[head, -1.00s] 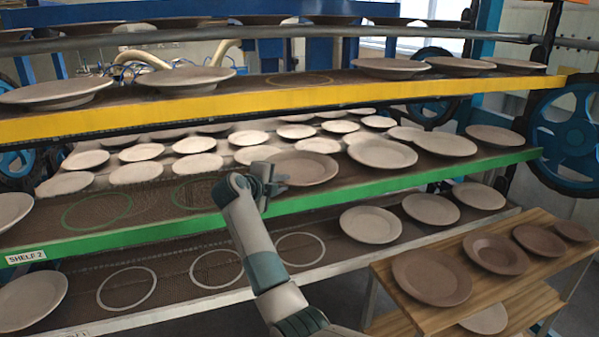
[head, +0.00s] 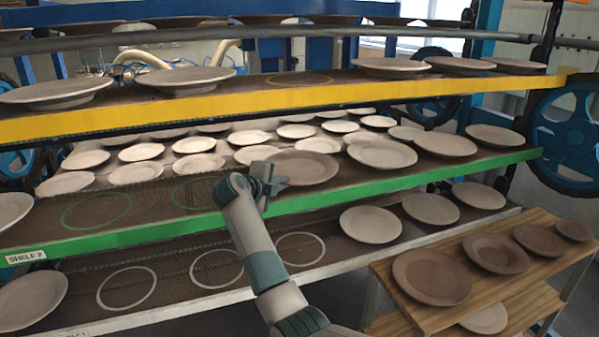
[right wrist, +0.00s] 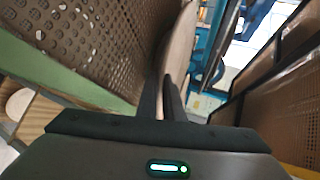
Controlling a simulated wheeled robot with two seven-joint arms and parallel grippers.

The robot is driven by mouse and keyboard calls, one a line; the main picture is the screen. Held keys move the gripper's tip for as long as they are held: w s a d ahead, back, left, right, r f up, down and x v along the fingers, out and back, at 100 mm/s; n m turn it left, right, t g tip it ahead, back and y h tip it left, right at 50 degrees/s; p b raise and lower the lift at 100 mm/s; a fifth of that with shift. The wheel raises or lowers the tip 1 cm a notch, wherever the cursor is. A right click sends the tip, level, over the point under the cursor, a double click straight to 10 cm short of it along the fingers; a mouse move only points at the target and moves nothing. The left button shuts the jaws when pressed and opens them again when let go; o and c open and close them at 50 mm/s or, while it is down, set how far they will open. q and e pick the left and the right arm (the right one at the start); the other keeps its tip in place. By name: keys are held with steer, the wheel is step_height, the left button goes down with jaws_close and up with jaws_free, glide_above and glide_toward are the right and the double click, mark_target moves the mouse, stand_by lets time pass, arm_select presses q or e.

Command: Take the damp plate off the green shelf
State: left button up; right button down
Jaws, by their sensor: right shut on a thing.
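The damp plate (head: 306,168) is darker brown than the pale plates around it. It is at the green-edged shelf (head: 420,174), right of two empty green rings. My right gripper (head: 270,180) is shut on its near left rim. In the right wrist view the plate (right wrist: 181,45) shows nearly edge-on between the fingers (right wrist: 169,98), beside the perforated shelf surface. Whether the plate's underside still touches the shelf I cannot tell. My left gripper is not in view.
Pale plates stand right of the damp plate, one (head: 382,154) close beside it. The yellow-edged shelf (head: 330,96) hangs above. A lower shelf (head: 180,300) runs below. A wooden rack (head: 395,300) with several brown plates stands at the front right.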

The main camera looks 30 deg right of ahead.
stand_by(0.6)
steer(key=shift+r, duration=0.1)
